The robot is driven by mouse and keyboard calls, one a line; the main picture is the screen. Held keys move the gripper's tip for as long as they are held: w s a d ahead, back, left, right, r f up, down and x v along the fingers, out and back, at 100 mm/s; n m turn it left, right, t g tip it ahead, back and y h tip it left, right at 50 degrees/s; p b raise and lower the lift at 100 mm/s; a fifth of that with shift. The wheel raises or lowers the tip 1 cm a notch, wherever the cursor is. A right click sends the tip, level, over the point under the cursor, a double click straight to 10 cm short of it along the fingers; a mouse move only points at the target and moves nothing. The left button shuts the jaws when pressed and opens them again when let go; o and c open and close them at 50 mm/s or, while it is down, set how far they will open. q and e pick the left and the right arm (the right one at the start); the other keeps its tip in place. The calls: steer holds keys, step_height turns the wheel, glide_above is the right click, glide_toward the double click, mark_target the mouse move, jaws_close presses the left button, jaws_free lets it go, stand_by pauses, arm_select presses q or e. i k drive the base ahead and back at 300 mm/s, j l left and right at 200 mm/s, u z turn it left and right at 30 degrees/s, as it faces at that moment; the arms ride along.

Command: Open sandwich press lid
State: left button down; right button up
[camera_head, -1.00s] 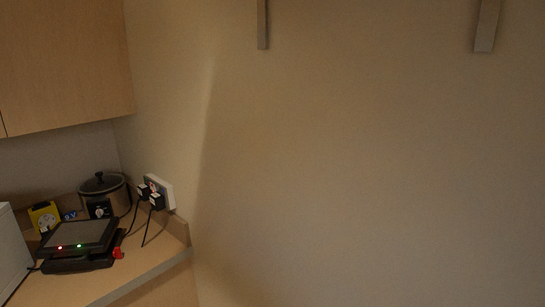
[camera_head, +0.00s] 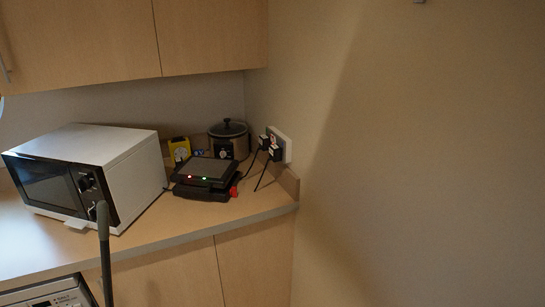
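The black sandwich press (camera_head: 205,178) sits on the counter in the corner, right of the microwave. Its dark lid (camera_head: 208,168) looks lowered onto the base. A red and a green light glow on its front edge, and a small red part shows at its right side. Neither of my grippers can be made out in the head view, so nothing of mine is seen touching the press.
A white microwave (camera_head: 130,152) stands left of the press. A slow cooker (camera_head: 229,140) and a yellow item (camera_head: 180,149) stand behind it. Plugs with cables hang from a wall socket (camera_head: 281,146). A grey upright bar (camera_head: 105,250) rises before the counter (camera_head: 180,228). Cupboards (camera_head: 200,35) hang above.

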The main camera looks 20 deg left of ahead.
mark_target(209, 172)
steer(key=j+u, duration=0.15)
steer(key=u, duration=0.3)
steer(key=j+u, duration=0.2)
steer(key=u, duration=0.25)
